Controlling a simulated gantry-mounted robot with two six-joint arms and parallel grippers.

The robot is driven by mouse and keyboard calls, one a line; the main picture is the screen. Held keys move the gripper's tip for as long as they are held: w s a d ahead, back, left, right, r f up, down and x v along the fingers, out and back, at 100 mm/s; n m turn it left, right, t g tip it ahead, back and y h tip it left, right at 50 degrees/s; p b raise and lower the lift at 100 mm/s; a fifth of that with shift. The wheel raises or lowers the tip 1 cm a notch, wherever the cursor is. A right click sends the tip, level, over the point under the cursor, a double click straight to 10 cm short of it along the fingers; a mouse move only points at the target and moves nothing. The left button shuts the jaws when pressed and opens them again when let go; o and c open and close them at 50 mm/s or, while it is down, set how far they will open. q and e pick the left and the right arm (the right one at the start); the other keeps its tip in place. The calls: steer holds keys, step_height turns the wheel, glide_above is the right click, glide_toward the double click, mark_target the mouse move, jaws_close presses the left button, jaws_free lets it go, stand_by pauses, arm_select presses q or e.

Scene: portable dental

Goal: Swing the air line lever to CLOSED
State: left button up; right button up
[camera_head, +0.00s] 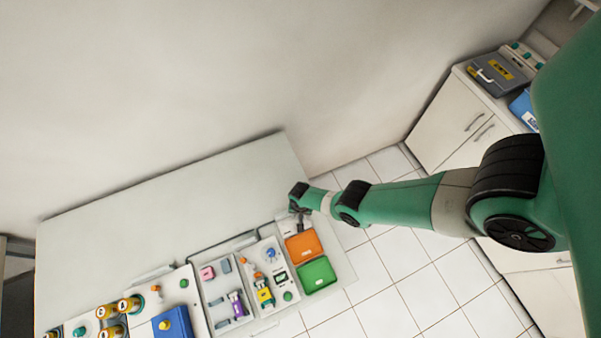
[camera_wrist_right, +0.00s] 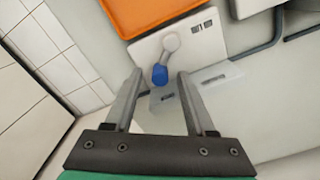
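The air line lever (camera_wrist_right: 170,43) is a grey pivot with a short arm ending in a blue grip (camera_wrist_right: 160,75), on a white plate (camera_wrist_right: 150,48). Two small dark labels (camera_wrist_right: 202,26) beside the pivot are too small to read. My right gripper (camera_wrist_right: 158,80) is open, with its fingertips on either side of the blue grip in the right wrist view. I cannot tell whether they touch it or how far above it they are. In the head view my right gripper (camera_head: 301,213) is at the table's right end and hides the lever. My left gripper is not in view.
An orange tray (camera_head: 303,244) and a green tray (camera_head: 318,275) lie beside the lever plate. Panels with coloured fittings and a blue box (camera_head: 173,324) fill the front. The back of the table (camera_head: 170,200) is bare. A cabinet (camera_head: 440,120) stands at right.

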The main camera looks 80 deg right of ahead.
jaws_close()
steer(key=shift+w+n, duration=0.1)
steer(key=shift+n, duration=0.2)
steer(key=shift+w+f+n+b, duration=0.1)
steer(key=shift+w+n+b, duration=0.2)
steer(key=shift+n, duration=0.3)
steer(key=shift+w+n+b, duration=0.15)
steer(key=shift+n+b, duration=0.15)
steer(key=shift+n, duration=0.3)
steer(key=n, duration=0.2)
steer(key=w+n, duration=0.1)
steer(key=shift+w+a+n+b, duration=0.15)
steer(key=shift+a+n+b, duration=0.05)
steer(key=shift+n+b, duration=0.2)
steer(key=n, duration=0.2)
steer(key=w+a+n, duration=0.1)
steer(key=n, duration=0.1)
steer(key=shift+w, duration=0.1)
steer(key=shift+w+a+n, duration=0.1)
steer(key=shift+a+n, duration=0.15)
steer(key=shift+n, duration=0.6)
steer(key=shift+w+a+n, duration=0.15)
steer(key=shift+a+n, duration=0.05)
steer(key=shift+n, duration=0.7)
steer(key=shift+w+a+n, duration=0.1)
steer(key=shift+a+n, duration=0.15)
steer(key=shift+n, duration=0.6)
